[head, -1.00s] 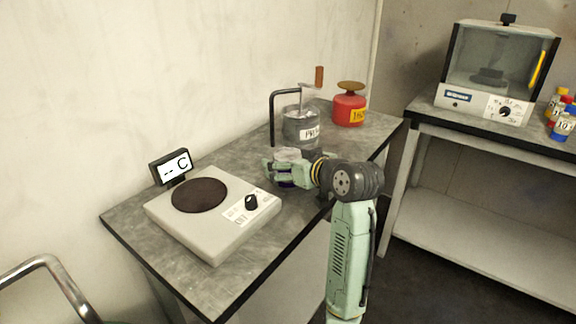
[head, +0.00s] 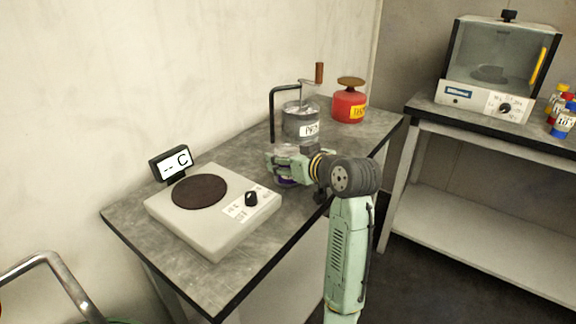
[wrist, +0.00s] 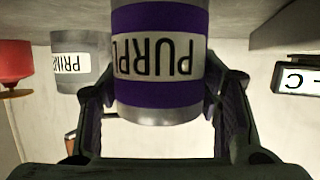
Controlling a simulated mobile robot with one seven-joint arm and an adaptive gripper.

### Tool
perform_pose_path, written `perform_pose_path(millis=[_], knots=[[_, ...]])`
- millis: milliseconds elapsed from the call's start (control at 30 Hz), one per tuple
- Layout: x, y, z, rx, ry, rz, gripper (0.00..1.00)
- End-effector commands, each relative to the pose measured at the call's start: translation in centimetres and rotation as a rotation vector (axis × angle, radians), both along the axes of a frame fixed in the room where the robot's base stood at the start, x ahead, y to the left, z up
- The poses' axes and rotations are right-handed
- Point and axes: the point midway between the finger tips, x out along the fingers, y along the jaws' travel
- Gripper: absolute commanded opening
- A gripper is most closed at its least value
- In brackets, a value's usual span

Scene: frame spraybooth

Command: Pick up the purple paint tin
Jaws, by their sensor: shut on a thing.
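The purple paint tin is a silver can with a wide purple band and a white label reading "PURPL…". It fills the middle of the wrist view (wrist: 160,20), where it appears upside down. My gripper (wrist: 165,92) has one finger on each side of the tin and is shut on it. In the head view my gripper (head: 284,164) is over the bench, right of the hot plate, and hides most of the tin; a bit of purple (head: 286,182) shows beneath. Whether the tin touches the bench cannot be told.
A grey primer tin (head: 300,122) with a crank stirrer stands behind my gripper, and a red tin (head: 349,107) farther back. A hot plate (head: 214,211) with a display (head: 171,163) is at the left. A glass-fronted chamber (head: 497,70) and small bottles (head: 563,112) are on the right bench.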

Motion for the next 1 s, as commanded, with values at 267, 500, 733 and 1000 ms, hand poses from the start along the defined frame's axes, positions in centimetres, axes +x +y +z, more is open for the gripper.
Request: perform_pose_path(millis=[267,500,733,1000], knots=[[0.0,0.0,0.0,0.000,0.000,0.000,0.17],[0.0,0.0,0.2,0.000,-0.003,-0.001,0.15],[0.0,0.0,1.1,0.000,-0.006,0.000,0.15],[-0.7,-0.5,3.6,0.001,-0.007,-0.002,0.15]])
